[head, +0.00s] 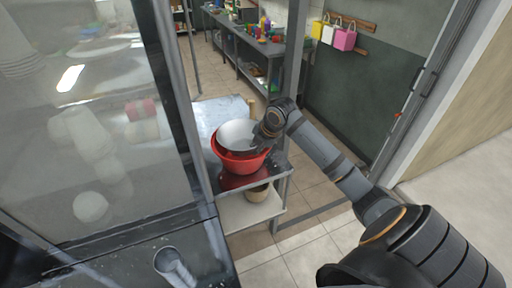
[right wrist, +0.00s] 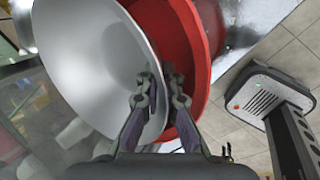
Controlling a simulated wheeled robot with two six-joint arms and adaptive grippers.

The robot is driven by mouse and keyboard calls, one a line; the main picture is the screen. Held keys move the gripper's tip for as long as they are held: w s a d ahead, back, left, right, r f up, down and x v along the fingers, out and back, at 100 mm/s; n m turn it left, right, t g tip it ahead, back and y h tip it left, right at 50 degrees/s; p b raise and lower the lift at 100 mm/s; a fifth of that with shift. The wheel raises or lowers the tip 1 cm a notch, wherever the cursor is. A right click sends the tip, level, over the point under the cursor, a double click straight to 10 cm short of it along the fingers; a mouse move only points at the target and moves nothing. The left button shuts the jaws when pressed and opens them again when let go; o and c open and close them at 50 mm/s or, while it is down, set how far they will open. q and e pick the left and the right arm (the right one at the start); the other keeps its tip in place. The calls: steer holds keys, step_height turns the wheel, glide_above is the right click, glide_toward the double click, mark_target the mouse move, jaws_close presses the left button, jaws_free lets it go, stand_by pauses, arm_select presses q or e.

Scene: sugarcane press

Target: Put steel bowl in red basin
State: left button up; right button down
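The steel bowl (head: 236,133) is shiny and tilted, and sits over the mouth of the red basin (head: 241,163) in the head view. In the right wrist view the bowl (right wrist: 88,60) fills the left side, with the basin (right wrist: 205,60) behind it on the right. My right gripper (right wrist: 160,82) has one finger inside the bowl and one outside, closed on its rim. In the head view my right gripper (head: 262,138) is at the bowl's right edge. Whether the bowl touches the basin's inside is hidden. My left gripper is not in view.
The basin stands on a small metal table (head: 278,170) with a lower shelf (head: 250,210). A glass panel (head: 100,110) stands close on the left, and a metal post (head: 291,90) to the right. A long shelf (head: 245,65) of goods is behind.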

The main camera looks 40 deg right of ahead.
steer(key=shift+f, duration=0.4)
steer(key=c, duration=1.8)
jaws_free()
steer(key=shift+r, duration=0.25)
steer(key=b+v, duration=0.2)
steer(key=v, duration=1)
steer(key=shift+r+b, duration=0.4)
